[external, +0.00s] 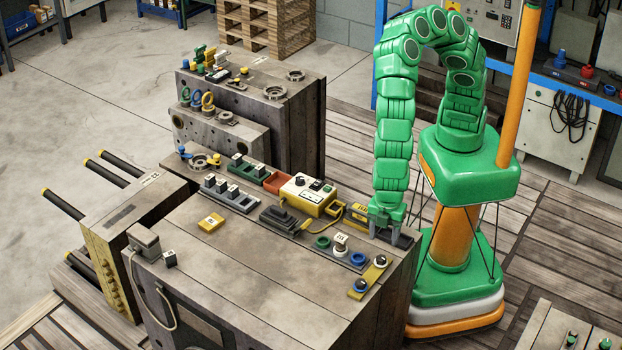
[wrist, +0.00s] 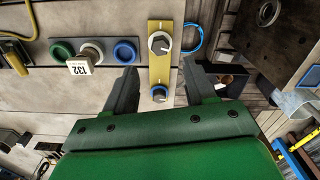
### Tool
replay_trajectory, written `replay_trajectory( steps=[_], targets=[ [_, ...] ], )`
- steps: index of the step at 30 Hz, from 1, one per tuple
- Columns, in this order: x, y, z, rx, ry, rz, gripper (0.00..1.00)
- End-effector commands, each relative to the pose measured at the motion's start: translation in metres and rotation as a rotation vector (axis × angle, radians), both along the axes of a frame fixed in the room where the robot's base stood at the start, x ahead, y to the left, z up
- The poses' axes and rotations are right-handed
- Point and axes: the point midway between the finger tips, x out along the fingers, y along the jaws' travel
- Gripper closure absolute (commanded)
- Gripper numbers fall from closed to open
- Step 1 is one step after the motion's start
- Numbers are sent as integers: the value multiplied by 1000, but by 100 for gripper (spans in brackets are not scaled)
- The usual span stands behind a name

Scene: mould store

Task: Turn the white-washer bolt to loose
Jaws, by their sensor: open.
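A yellow plate (external: 371,273) lies near the right front edge of the block top and carries two dark knob-like bolts. The bolt with a white washer (external: 380,261) is at its far end; the one with a blue washer (external: 360,285) is at its near end. In the wrist view the white-washer bolt (wrist: 160,43) is ahead of the fingertips, with a pale mark on its head. The blue-washer bolt (wrist: 159,94) appears between the fingers. My gripper (external: 384,232) points down, open and empty, near the right edge behind the plate; its fingers (wrist: 160,68) are spread apart.
A yellow control box (external: 307,195) stands farther back. The block's front top (external: 240,270) is largely clear.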

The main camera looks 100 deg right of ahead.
Motion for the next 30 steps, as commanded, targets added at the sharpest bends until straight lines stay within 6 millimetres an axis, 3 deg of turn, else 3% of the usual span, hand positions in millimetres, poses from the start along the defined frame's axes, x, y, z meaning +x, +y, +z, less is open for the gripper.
replay_trajectory(
  steps=[5, 21, 30],
  targets=[
    [0, -1, -9, -2, 2, -16, 45],
    [-1, -1, -70, -3, 3, -12, 45],
    [-1, 0, -79, 0, 1, -12, 45]
  ],
)
